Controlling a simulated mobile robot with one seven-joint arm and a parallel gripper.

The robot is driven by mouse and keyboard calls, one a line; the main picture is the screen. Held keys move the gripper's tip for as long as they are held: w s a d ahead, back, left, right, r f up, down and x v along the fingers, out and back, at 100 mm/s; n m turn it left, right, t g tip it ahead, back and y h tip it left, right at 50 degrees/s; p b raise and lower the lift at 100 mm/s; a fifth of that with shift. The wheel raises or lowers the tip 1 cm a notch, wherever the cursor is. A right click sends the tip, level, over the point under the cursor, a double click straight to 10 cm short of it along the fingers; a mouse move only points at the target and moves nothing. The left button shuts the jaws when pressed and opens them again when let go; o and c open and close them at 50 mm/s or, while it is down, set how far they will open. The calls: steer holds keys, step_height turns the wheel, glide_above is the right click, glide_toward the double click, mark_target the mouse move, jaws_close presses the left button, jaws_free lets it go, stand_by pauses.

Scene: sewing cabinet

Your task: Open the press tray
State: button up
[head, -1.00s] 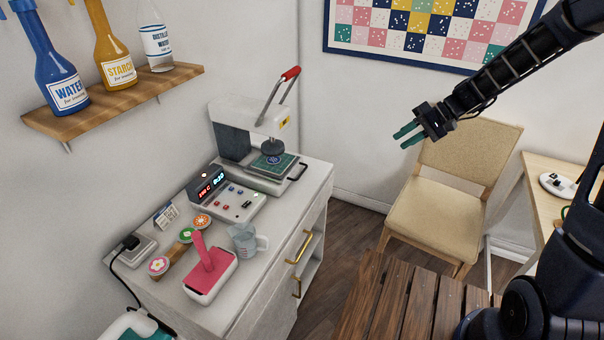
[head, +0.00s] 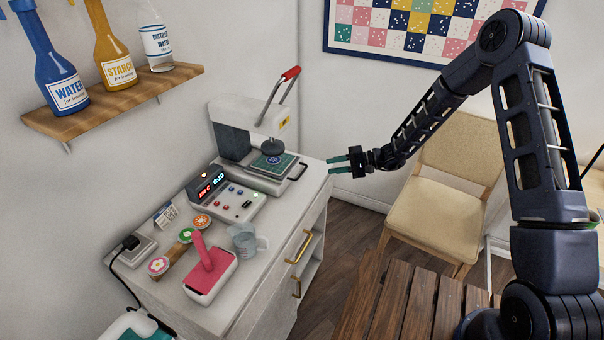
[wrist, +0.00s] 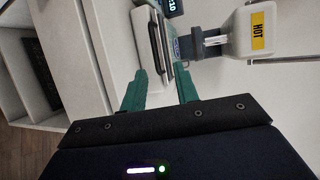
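The heat press (head: 245,130) stands at the back of the white cabinet, its red-tipped lever (head: 290,73) raised. Its press tray (head: 257,178) sits under the round head, with a green patterned piece (head: 273,162) on it and a black handle (head: 298,171) at its right front. My gripper (head: 332,164) is just right of the handle, apart from it, fingers pointing left toward it. In the wrist view the handle (wrist: 155,45) lies ahead, between the lines of the two green fingers. My gripper (wrist: 160,88) is open and empty.
The control box (head: 225,200), a clear mug (head: 245,238) and a pink-handled iron-like tool (head: 210,270) share the cabinet top. A chair (head: 440,200) stands behind my arm. A wooden slatted top (head: 390,300) is in front. The air right of the cabinet is clear.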

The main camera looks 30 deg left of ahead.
mark_target(302, 172)
steer(key=shift+y, duration=0.3)
steer(key=x, duration=0.4)
steer(key=f+x, duration=0.1)
steer(key=x, duration=0.7)
steer(key=shift+a+f, duration=0.2)
steer(key=shift+f, duration=0.2)
jaws_close()
